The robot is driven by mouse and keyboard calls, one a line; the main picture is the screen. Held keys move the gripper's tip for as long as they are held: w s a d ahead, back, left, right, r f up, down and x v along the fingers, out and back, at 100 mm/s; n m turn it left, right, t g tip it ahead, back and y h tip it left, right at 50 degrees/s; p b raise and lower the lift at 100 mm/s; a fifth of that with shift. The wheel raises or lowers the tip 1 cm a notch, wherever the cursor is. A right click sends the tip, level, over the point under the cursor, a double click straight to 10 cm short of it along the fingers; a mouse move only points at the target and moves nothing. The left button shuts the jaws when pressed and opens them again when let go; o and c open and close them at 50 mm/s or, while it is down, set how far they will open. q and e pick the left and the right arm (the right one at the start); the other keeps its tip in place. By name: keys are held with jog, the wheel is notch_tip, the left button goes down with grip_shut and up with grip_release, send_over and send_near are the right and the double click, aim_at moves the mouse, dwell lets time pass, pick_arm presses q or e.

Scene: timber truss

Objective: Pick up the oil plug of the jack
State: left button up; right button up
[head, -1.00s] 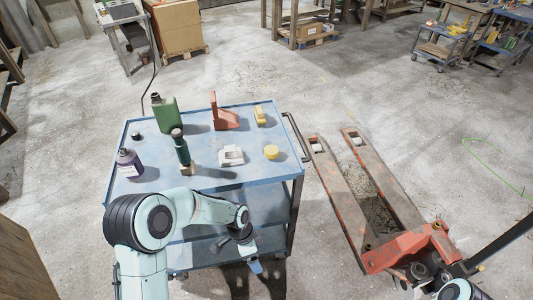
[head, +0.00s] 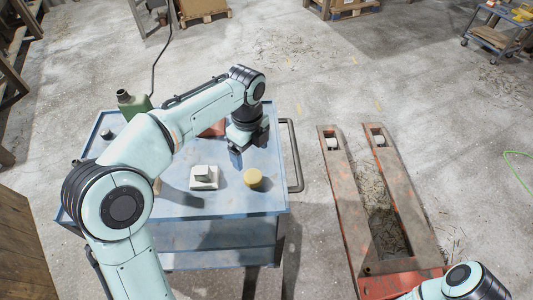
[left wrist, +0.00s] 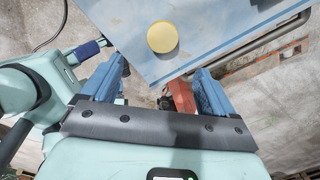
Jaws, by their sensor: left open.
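The pallet jack (head: 345,205) stands on the floor right of the blue cart, its two forks pointing away from me. Its red body (head: 405,280) is cut off at the bottom edge of the head view. I cannot make out an oil plug on it. A red part also shows between my fingers in the left wrist view (left wrist: 181,97). My left gripper (head: 248,150) is over the right part of the cart, open and empty; its blue fingers stand apart in the left wrist view (left wrist: 160,84). My right arm shows at the lower right, its gripper out of view.
My left arm hides other things. A cart handle (head: 293,155) sticks out right.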

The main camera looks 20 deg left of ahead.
pick_arm(q)
jog(key=b, duration=0.1)
send_over(253, 176)
jog(key=f, duration=0.6)
jog(key=shift+s+f, duration=0.2)
jog(key=shift+f, duration=0.2)
jog(key=f+b, duration=0.1)
jog(key=f, duration=0.5)
jog(key=shift+w+f, duration=0.2)
pick_arm(e)
jog(key=shift+s+f, duration=0.2)
jog(key=shift+f, duration=0.85)
pick_arm(q)
jog(key=c, duration=1.1)
